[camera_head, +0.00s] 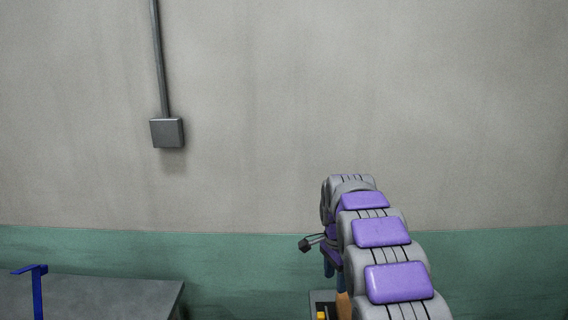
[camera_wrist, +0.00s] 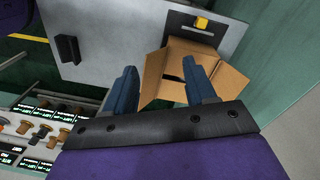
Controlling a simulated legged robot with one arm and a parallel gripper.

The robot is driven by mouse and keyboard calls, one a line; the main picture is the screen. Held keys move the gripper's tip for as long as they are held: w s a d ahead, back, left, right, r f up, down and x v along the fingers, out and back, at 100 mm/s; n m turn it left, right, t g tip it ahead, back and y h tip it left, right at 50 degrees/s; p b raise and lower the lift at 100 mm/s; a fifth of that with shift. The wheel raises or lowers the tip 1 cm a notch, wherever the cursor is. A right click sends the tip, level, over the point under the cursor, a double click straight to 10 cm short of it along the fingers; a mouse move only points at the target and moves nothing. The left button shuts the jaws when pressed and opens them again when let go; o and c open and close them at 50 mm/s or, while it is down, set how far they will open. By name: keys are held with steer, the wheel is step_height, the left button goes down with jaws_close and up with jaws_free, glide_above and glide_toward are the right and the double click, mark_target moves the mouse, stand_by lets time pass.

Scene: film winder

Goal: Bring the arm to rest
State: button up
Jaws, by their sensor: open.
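My arm shows in the head view as a chain of grey links with purple pads, reaching forward at the lower right. In the wrist view my gripper (camera_wrist: 162,85) has two blue fingers spread apart with nothing between them. It points toward an open cardboard box (camera_wrist: 155,77) with raised flaps. A dark object shows inside the box, partly hidden by the right finger. In the head view the fingers are mostly hidden behind the arm.
The wrist view shows a grey panel (camera_wrist: 110,28) with a black block (camera_wrist: 68,48) and a yellow button (camera_wrist: 201,23). A control console (camera_wrist: 40,128) with knobs lies lower left. The head view shows a grey table (camera_head: 110,292), a blue stand (camera_head: 37,290) and a wall box (camera_head: 167,133).

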steer(key=s+r+n, duration=0.2)
steer(key=s+n, duration=0.1)
steer(key=s, duration=0.8)
steer(key=s+r+n+g, duration=0.1)
steer(key=s+n, duration=0.3)
steer(key=s, duration=0.7)
steer(key=s+r+n, duration=0.2)
steer(key=s+n, duration=0.1)
steer(key=s, duration=0.7)
steer(key=s+f+n, duration=0.3)
steer(key=s+f, duration=0.1)
steer(key=s, duration=0.9)
steer(key=shift+f+n, duration=0.15)
steer(key=shift+n, duration=0.15)
